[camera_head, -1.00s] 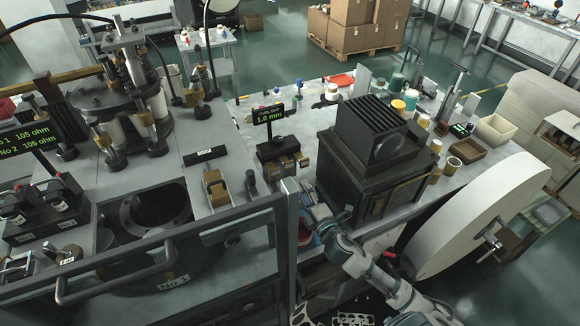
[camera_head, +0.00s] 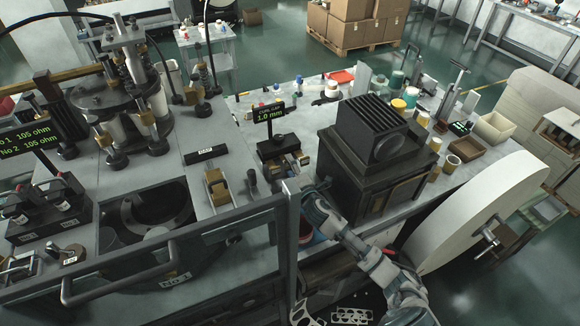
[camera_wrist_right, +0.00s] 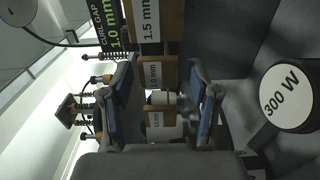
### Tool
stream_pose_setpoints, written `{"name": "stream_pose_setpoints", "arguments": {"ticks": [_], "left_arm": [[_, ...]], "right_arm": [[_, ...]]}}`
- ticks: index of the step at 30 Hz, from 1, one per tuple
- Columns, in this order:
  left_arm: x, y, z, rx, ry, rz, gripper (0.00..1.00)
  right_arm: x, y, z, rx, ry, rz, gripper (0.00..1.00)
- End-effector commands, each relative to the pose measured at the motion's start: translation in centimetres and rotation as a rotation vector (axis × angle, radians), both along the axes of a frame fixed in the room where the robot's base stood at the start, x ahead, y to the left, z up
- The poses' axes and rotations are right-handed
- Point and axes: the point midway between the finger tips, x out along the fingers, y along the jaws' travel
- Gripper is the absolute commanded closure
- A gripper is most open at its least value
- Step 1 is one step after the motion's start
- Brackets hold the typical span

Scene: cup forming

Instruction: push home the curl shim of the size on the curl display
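The curl display (camera_head: 268,112) reads 1.0 mm; part of it also shows in the right wrist view (camera_wrist_right: 112,30). Below it are the brass-coloured curl shims (camera_head: 288,163), small and partly hidden in the head view. In the right wrist view they sit in a row: the 1.5 mm shim (camera_wrist_right: 151,20), the 1.0 mm shim (camera_wrist_right: 155,74) and one with a smaller, hard-to-read label (camera_wrist_right: 155,120). My right gripper (camera_wrist_right: 162,70) is open, its blue-padded fingers on either side of the 1.0 mm shim; contact is unclear. My left gripper is out of view.
A dark finned heater block (camera_head: 372,150) stands right of the shims, and a large pale wheel (camera_head: 480,215) is beyond it. A grey upright post (camera_head: 289,240) is left of my right arm. A round 300 W label (camera_wrist_right: 287,92) shows in the wrist view.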

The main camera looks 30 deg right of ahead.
Motion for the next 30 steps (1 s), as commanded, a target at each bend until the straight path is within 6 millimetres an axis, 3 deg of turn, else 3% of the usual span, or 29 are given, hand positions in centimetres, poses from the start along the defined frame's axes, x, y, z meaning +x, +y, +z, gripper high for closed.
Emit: {"name": "stream_pose_setpoints", "arguments": {"ticks": [1,6,11,18,26,27,29,30], "left_arm": [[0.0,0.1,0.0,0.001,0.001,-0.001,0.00],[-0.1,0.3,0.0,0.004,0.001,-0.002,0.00],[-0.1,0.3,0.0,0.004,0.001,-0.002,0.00],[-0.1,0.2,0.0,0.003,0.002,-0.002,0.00],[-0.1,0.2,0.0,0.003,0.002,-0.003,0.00],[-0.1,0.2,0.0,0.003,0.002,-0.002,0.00],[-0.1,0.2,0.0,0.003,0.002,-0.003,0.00],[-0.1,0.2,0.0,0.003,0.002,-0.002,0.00]], "right_arm": [[0.0,-0.1,0.0,0.000,0.001,-0.001,0.58],[0.0,-0.2,-0.1,0.000,0.002,-0.001,1.00],[0.2,-0.2,-0.1,0.000,0.002,-0.002,1.00],[2.7,-0.4,-0.1,0.001,0.003,-0.004,1.00],[2.7,-0.5,-0.3,0.000,0.005,-0.005,1.00],[2.7,-0.5,-0.3,0.000,0.005,-0.005,0.52],[2.7,-0.5,-0.2,0.000,0.004,-0.005,0.37],[2.7,-0.4,-0.2,0.000,0.004,-0.004,0.35]]}}
